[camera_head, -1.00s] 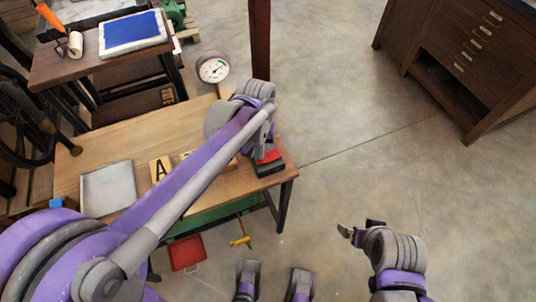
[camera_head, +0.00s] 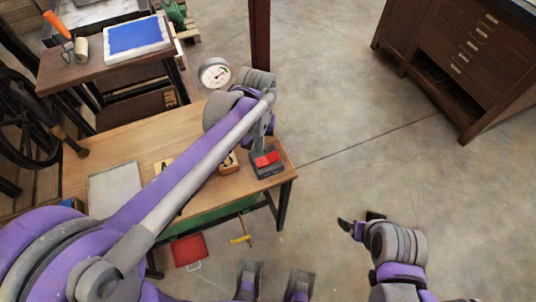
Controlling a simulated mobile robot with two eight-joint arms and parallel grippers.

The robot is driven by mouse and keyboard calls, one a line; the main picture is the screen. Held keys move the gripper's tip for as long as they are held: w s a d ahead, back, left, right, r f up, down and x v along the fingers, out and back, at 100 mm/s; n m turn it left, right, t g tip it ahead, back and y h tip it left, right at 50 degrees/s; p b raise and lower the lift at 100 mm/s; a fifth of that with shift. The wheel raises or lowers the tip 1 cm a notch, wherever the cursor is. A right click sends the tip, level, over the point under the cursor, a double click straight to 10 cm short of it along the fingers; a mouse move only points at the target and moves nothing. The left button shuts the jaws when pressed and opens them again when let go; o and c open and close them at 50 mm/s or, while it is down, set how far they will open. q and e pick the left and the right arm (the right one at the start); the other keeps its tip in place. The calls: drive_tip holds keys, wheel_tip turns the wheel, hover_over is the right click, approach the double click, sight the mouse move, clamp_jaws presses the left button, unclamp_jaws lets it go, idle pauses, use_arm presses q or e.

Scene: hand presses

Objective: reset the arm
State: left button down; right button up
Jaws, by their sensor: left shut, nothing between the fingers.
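My left arm reaches from the lower left across the wooden table (camera_head: 130,150). Its left gripper (camera_head: 262,148) points down above a small black block with a red top (camera_head: 266,160) at the table's right end. The left fingers are shut and empty; I cannot tell whether they touch the red top. My right gripper (camera_head: 359,220) is over bare floor at the lower right, its two dark fingers apart with nothing between them.
A small wooden block (camera_head: 229,163) and a grey plate (camera_head: 114,188) lie on the table; my arm mostly hides a letter card. A round dial (camera_head: 214,73) stands behind. A blue pad (camera_head: 137,36) lies on the shelf at upper left. Floor on the right is clear, before a brown cabinet (camera_head: 455,60).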

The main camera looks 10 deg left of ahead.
use_arm(q)
drive_tip(key=shift+r+p, duration=0.45)
drive_tip(key=shift+r, duration=0.35)
drive_tip(key=s+a+r+t+p, duration=0.1)
drive_tip(key=s+a+t+p, duration=0.1)
drive_tip(key=s, duration=0.5)
drive_tip(key=s+a+r+t+p, duration=0.1)
drive_tip(key=s+a+t+p, duration=0.2)
drive_tip(key=s, duration=0.4)
drive_tip(key=shift+a+r+m, duration=0.4)
drive_tip(key=shift+a, duration=0.4)
